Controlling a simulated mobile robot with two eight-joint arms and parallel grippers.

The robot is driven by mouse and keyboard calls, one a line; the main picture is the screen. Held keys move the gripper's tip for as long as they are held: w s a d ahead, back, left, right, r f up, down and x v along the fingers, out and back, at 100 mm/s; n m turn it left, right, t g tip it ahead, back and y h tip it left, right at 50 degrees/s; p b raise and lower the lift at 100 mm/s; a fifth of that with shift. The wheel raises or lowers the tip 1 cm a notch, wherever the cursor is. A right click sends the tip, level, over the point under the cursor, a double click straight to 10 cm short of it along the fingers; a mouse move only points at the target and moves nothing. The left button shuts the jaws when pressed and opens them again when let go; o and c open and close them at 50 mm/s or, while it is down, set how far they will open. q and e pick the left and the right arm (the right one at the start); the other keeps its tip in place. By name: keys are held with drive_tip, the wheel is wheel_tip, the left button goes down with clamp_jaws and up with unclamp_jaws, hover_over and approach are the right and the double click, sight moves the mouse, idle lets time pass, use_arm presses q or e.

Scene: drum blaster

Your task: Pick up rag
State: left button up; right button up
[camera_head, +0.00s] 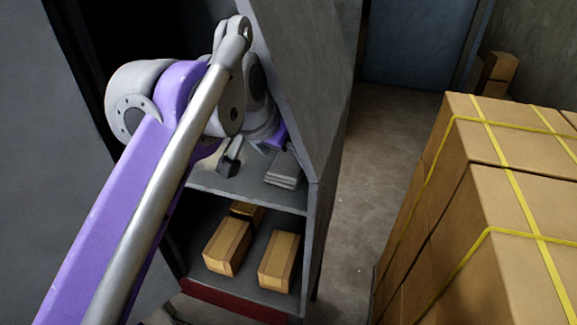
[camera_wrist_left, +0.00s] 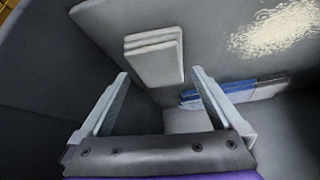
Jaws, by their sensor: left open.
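A light grey folded stack (camera_head: 284,170), which looks like folded rags, lies on the upper shelf in the head view. It also shows in the left wrist view (camera_wrist_left: 155,57), just beyond the fingertips. In the head view my left gripper (camera_head: 232,158) is inside the cabinet above the shelf, partly hidden by my arm. My right gripper is not in view.
The grey cabinet (camera_head: 314,230) has side walls close around my left arm. Several cardboard boxes (camera_head: 279,260) lie on its lower shelf. A large strapped carton stack (camera_head: 450,215) stands to the right. Bare floor (camera_head: 365,180) lies between them.

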use_arm(q)
drive_tip(key=x, duration=0.2)
drive_tip(key=shift+w+d+f, duration=0.1)
drive_tip(key=shift+w+f, duration=0.05)
drive_tip(key=shift+f, duration=0.15)
drive_tip(key=c, duration=1)
drive_tip(key=shift+c, duration=0.3)
drive_tip(key=shift+r, duration=0.1)
drive_tip(key=shift+r, duration=0.55)
drive_tip(key=shift+s+r, duration=0.15)
drive_tip(key=shift+s, duration=0.1)
drive_tip(key=s+a, duration=0.4)
drive_tip(key=s, duration=0.3)
drive_tip(key=s+a, duration=0.5)
drive_tip(key=s, duration=0.3)
drive_tip(key=shift+s, duration=0.15)
